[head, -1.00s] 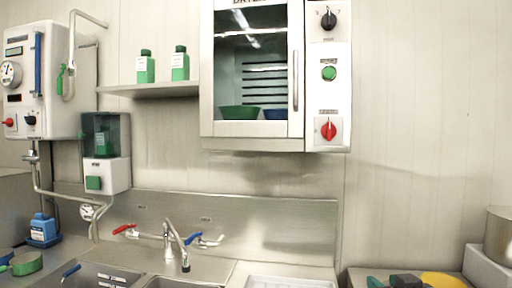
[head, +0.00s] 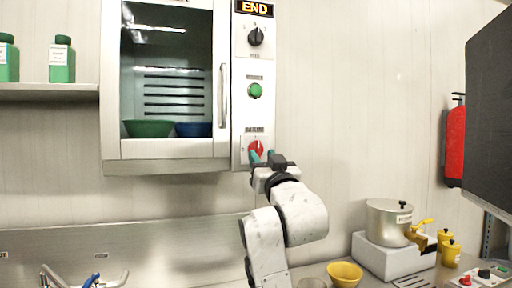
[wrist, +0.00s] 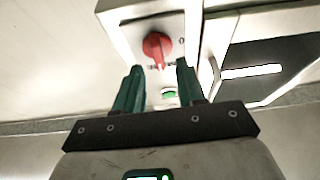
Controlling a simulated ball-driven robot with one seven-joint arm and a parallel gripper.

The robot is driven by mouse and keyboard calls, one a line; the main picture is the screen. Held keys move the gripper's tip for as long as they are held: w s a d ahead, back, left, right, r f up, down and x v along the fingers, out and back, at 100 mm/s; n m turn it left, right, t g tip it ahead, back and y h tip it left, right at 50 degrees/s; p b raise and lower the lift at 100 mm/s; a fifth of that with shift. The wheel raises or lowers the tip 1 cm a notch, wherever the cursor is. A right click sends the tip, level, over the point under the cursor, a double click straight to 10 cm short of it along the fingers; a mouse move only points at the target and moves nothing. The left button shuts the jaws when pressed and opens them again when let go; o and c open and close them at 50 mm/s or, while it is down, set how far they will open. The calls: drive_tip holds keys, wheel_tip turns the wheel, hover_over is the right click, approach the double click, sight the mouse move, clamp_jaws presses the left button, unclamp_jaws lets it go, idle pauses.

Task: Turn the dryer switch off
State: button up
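The dryer switch is a red rotary knob (head: 256,147) low on the white control panel at the dryer's right side. In the wrist view the red knob (wrist: 157,48) is ahead of my gripper, its handle pointing down the picture. My gripper (head: 262,156) is raised to the knob in the head view and partly covers it. The wrist view shows its two teal fingers (wrist: 160,66) apart and empty, one on each side of the knob's lower end, with gaps visible. How deep the fingertips reach is hard to tell.
The dryer (head: 165,165) holds green and blue bowls behind its glass door. Above the knob are a green button (head: 255,90), a black dial (head: 256,37) and a lit END display (head: 254,8). A pot (head: 388,222) and yellow bowl (head: 345,273) stand below right.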

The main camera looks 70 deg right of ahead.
sight(259, 150)
drive_tip(key=shift+p+x, duration=0.45)
drive_tip(key=shift+x, duration=1.75)
drive_tip(key=shift+s, duration=0.1)
clamp_jaws()
